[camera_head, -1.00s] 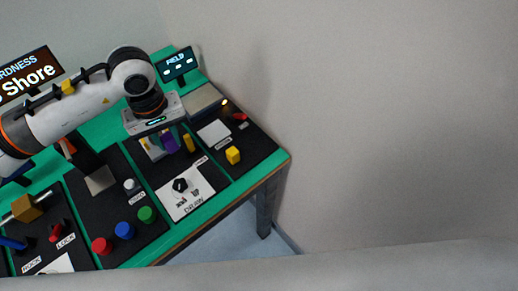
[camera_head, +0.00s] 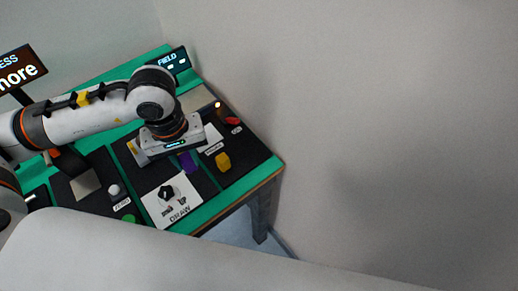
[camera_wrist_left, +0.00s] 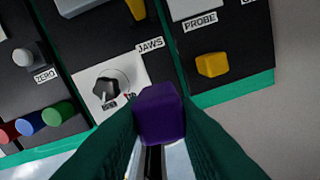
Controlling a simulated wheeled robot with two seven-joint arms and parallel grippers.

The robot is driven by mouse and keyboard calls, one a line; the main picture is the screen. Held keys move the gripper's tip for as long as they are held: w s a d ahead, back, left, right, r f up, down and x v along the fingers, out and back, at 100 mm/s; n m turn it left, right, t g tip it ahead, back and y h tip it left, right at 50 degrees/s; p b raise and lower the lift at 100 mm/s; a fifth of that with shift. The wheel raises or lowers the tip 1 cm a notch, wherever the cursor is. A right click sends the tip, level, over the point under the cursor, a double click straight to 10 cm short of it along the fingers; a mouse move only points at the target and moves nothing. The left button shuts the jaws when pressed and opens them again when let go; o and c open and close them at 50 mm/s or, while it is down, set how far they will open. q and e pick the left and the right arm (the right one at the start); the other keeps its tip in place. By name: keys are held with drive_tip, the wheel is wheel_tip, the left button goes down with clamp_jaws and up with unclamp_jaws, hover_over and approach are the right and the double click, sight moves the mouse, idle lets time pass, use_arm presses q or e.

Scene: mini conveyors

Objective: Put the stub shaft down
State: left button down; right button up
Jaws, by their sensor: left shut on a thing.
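A purple block-shaped piece (camera_wrist_left: 160,112), which I take to be the stub shaft, is gripped in my left gripper (camera_wrist_left: 160,125). The fingers are dark green and close on both sides of it. In the head view the purple piece (camera_head: 188,162) shows just below the gripper body, over the gap between the draw panel and the probe panel. It appears held above the bench; the exact height cannot be told. Its lower end is hidden. My right gripper is not in view.
A yellow block (camera_head: 222,161) lies on the dark probe panel, right of the gripper. A white card with a black knob (camera_head: 166,192) is in front. A white knob (camera_head: 114,190) stands on the left. The bench's green edge (camera_wrist_left: 235,91) bounds the front.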

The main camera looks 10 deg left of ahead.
use_arm(q)
drive_tip(key=s+a+f+n+b, duration=0.1)
drive_tip(key=s+a+f+n, duration=0.15)
drive_tip(key=n, duration=0.25)
drive_tip(key=w+d+p, duration=0.2)
drive_tip(key=w+d, duration=0.2)
drive_tip(key=w+d+f+p, duration=0.1)
drive_tip(key=w+d+p, duration=0.1)
drive_tip(key=w+d, duration=0.2)
drive_tip(key=w+d+p, duration=0.3)
drive_tip(key=w+d, duration=0.1)
drive_tip(key=w, duration=0.2)
drive_tip(key=shift+w+f, duration=0.25)
wheel_tip(320, 180, down, 4)
drive_tip(key=shift+s+r+p, duration=0.1)
drive_tip(key=shift+r+p, duration=0.05)
drive_tip(key=shift+p, duration=0.55)
drive_tip(key=shift+d+f+p, duration=0.1)
drive_tip(key=shift+f+p, duration=0.15)
drive_tip(key=shift+p, duration=0.1)
drive_tip(key=shift+w+f, duration=0.25)
drive_tip(key=shift+f, duration=0.1)
